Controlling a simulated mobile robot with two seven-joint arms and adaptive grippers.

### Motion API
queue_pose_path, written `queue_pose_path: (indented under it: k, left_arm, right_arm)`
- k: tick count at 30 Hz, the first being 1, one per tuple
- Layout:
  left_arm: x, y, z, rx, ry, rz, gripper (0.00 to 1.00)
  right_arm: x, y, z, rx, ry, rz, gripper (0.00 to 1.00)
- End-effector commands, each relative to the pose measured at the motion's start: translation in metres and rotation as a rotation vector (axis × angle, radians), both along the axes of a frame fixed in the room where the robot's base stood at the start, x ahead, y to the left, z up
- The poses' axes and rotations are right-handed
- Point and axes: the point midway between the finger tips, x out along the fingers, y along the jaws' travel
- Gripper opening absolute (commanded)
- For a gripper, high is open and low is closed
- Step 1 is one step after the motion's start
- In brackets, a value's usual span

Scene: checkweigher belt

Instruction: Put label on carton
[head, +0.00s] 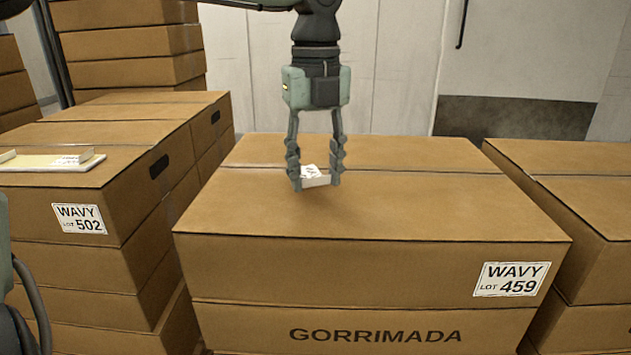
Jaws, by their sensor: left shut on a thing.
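My left gripper (315,180) points down over the middle carton and is shut on a small white label (317,174). Dark print shows on the label, too small to read. The label is at or just above the top of the carton (235,215); I cannot tell whether it touches. This carton bears a printed sticker (511,279) reading WAVY LOT 459 on its front face. My right gripper is not in view.
A carton stack on the left carries a sticker (79,218) reading WAVY LOT 502. A pale tray (30,164) with a label lies on top. More cartons (590,190) stand close on the right, and a taller stack (130,45) stands behind left.

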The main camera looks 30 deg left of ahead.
Motion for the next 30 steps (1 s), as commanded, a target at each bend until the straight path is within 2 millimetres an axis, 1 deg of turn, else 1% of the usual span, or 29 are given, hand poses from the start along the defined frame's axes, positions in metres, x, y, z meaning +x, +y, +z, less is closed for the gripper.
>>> queue_pose_path:
  k: [1,4,10,21,22,26,27,30]
  left_arm:
    - [-0.001,0.000,-0.010,-0.003,0.006,0.000,0.30]
    - [-0.001,0.000,-0.022,-0.002,0.004,0.000,0.30]
    - [0.000,0.000,-0.023,0.000,0.000,0.000,0.30]
    - [0.000,0.001,-0.027,0.001,0.001,0.000,0.30]
    - [0.000,0.001,-0.027,0.001,0.001,0.000,0.43]
    - [0.000,0.001,-0.026,-0.001,0.001,0.000,0.59]
    - [0.000,0.001,-0.026,-0.001,0.001,0.000,0.63]
    - [0.000,0.001,-0.026,-0.001,0.001,0.000,0.63]
  right_arm:
    - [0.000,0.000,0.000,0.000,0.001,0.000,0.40]
    - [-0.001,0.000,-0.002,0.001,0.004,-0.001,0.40]
    - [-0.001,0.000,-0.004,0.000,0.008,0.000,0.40]
    - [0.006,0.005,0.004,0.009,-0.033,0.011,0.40]
    - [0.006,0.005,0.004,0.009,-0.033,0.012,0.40]
    - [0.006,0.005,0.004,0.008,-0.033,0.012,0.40]
    - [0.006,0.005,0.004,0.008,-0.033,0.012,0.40]
    - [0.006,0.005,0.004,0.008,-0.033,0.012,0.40]
